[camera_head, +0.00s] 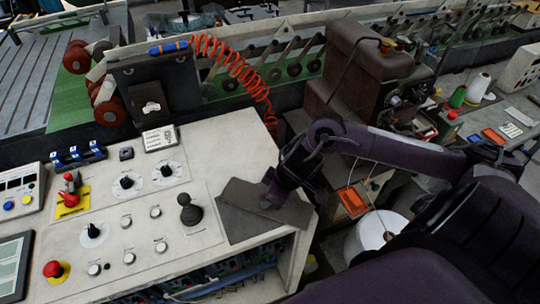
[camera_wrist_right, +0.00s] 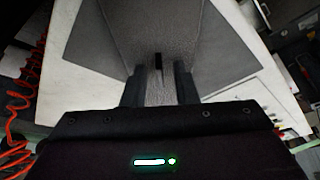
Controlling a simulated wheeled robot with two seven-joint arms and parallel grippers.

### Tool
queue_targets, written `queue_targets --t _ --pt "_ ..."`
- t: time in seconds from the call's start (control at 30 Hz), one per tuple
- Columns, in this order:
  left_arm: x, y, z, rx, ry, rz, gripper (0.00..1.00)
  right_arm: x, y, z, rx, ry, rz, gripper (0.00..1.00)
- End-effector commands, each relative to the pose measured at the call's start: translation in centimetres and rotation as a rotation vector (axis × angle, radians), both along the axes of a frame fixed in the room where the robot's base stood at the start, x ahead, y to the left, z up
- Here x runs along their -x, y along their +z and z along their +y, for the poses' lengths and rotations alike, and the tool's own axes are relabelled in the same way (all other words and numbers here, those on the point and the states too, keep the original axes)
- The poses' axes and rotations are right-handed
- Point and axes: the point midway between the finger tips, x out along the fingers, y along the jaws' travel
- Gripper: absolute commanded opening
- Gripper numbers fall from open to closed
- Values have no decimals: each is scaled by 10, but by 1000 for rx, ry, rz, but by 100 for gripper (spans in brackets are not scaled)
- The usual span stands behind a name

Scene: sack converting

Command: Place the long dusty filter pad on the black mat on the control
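The long grey filter pad (camera_head: 240,194) lies flat across the dark mat (camera_head: 236,226) at the right end of the white control top, at an angle to it. In the right wrist view the textured pad (camera_wrist_right: 158,28) runs up the middle, with the darker mat (camera_wrist_right: 228,50) showing on both sides. My right gripper (camera_head: 268,202) is low over the pad and hides part of it. In the right wrist view its two fingers (camera_wrist_right: 160,78) stand apart, with grey pad surface visible between them. My left gripper is not in view.
A black joystick (camera_head: 189,210) stands just left of the mat. Several knobs and a red emergency button (camera_head: 54,270) are farther left. A coiled orange hose (camera_head: 235,62) hangs behind the control. A white bucket (camera_head: 376,232) stands right of it.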

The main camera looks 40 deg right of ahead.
Motion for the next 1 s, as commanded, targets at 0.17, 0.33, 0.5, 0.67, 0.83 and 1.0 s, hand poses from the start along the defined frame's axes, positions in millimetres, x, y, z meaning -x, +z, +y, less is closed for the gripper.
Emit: queue_targets --t 0.17,0.33,0.5,0.67,0.83,1.0 --pt "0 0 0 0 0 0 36 0 1 0 0 0 0 26" --pt "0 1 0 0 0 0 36 3 13 -3 1 1 -3 26" --pt "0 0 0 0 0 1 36 14 43 -11 7 1 -2 26" --pt "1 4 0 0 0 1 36 24 66 -17 5 -5 6 26" --pt "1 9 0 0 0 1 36 29 79 -20 6 -7 5 26" --pt "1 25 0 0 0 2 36 32 98 -17 -6 1 5 26"
